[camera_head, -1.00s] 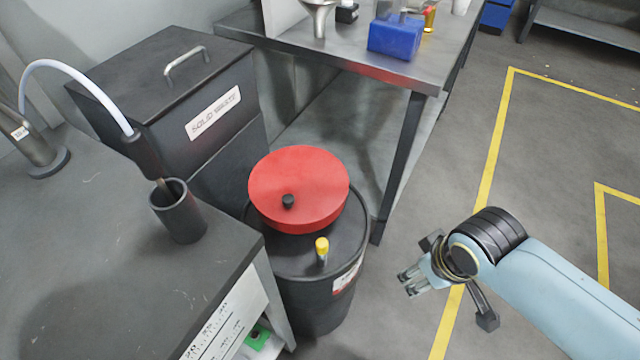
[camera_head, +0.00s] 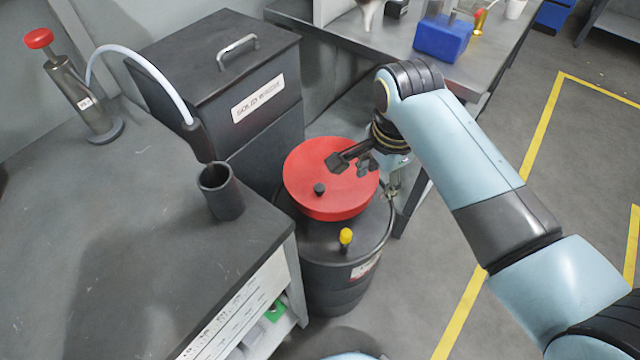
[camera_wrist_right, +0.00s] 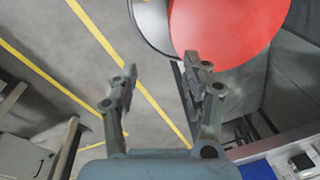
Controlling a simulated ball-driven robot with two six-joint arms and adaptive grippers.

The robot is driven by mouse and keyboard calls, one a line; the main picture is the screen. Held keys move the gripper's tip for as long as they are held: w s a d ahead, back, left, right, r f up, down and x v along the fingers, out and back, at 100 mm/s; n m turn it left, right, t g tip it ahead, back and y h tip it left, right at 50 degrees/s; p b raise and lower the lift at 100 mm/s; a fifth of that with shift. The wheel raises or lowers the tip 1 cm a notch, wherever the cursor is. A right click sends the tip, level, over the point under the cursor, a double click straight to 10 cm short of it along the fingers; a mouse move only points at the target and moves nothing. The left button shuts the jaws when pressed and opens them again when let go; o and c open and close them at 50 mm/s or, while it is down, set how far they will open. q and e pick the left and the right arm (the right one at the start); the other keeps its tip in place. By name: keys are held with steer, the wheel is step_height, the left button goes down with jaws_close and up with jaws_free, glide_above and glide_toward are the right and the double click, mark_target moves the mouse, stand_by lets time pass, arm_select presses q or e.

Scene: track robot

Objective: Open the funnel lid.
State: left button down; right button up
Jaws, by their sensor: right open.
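The red round funnel lid (camera_head: 318,207) sits shut on top of the dark drum (camera_head: 335,262), with a small black knob (camera_head: 319,189) near its front left. It also shows as a red disc in the right wrist view (camera_wrist_right: 225,28), at the top beyond the fingers. My right gripper (camera_head: 350,161) is over the far right part of the lid in the head view. In the wrist view its two fingers (camera_wrist_right: 165,85) are spread apart with nothing between them. Whether the fingers touch the lid cannot be told. My left gripper is not in view.
A yellow-capped fitting (camera_head: 346,238) stands on the drum top in front of the lid. A grey bench (camera_head: 110,230) with a black cup (camera_head: 221,190) is at left. A black solid-waste bin (camera_head: 215,75) stands behind. A metal table (camera_head: 465,70) is behind right. Open floor lies right.

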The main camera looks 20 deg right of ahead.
mark_target(320, 187)
steer(key=w+a+m+g, duration=0.1)
steer(key=w+a+m, duration=0.7)
steer(key=w+m, duration=0.1)
step_height(320, 187, down, 12)
steer(key=b, duration=1.1)
steer(key=shift+r, duration=0.15)
steer(key=shift+r, duration=0.1)
jaws_close()
